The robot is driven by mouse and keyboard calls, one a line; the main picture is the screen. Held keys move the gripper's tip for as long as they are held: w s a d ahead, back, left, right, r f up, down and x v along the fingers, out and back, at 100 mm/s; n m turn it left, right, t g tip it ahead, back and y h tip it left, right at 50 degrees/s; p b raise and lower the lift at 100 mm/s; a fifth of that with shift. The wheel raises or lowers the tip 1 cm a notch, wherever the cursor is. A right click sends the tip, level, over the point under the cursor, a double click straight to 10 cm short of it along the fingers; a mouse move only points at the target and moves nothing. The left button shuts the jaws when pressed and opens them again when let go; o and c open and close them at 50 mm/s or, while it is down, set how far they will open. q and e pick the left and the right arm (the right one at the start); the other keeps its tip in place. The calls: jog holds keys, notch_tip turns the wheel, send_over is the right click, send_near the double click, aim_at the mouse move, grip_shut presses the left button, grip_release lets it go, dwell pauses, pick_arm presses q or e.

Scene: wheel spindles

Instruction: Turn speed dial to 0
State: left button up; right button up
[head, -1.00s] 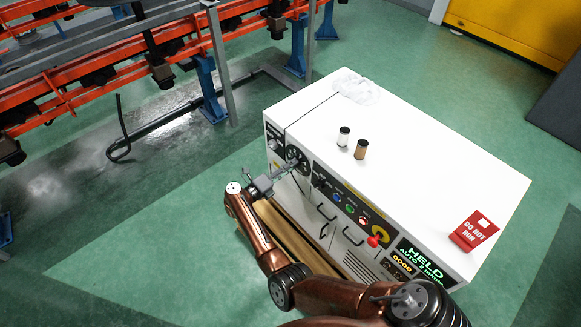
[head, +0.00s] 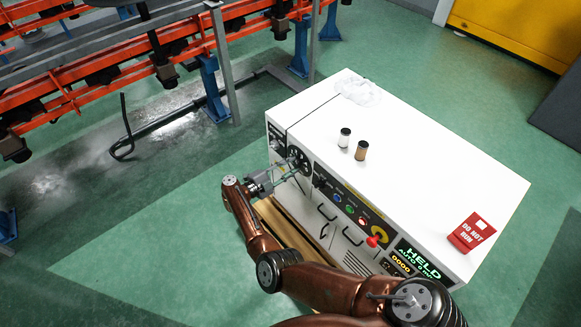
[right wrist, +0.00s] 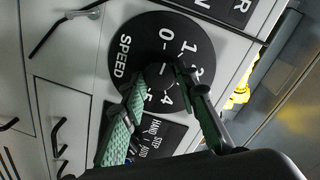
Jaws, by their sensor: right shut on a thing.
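The speed dial (head: 304,161) is a round black disc on the front panel of the white cabinet, near its left end. In the right wrist view the dial (right wrist: 127,55) shows the word SPEED and white numerals including 0, 1, 2, 4 and 5. My right gripper (head: 290,170) reaches the dial from the front. In the right wrist view the right gripper (right wrist: 161,82) has its fingers on both sides of the dial's centre, shut on its knob. A short white mark shows between the fingertips, below the 0. The fingers hide part of the scale. My left gripper is out of view.
The white cabinet (head: 420,160) carries a white-capped bottle (head: 344,137), a brown jar (head: 361,150), a crumpled cloth (head: 357,91) and a red DO NOT RUN sign (head: 472,233). A red knob (head: 376,240) and a HELD display (head: 424,263) are farther right on the panel.

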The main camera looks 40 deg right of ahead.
jog(key=shift+w+n, duration=0.1)
jog(key=shift+n, duration=1)
jog(key=o, duration=1.1)
jog(key=shift+o, duration=0.2)
jog(key=a, duration=1.2)
jog(key=shift+s+r, duration=0.25)
jog(key=shift+r, duration=0.1)
jog(key=shift+r, duration=0.1)
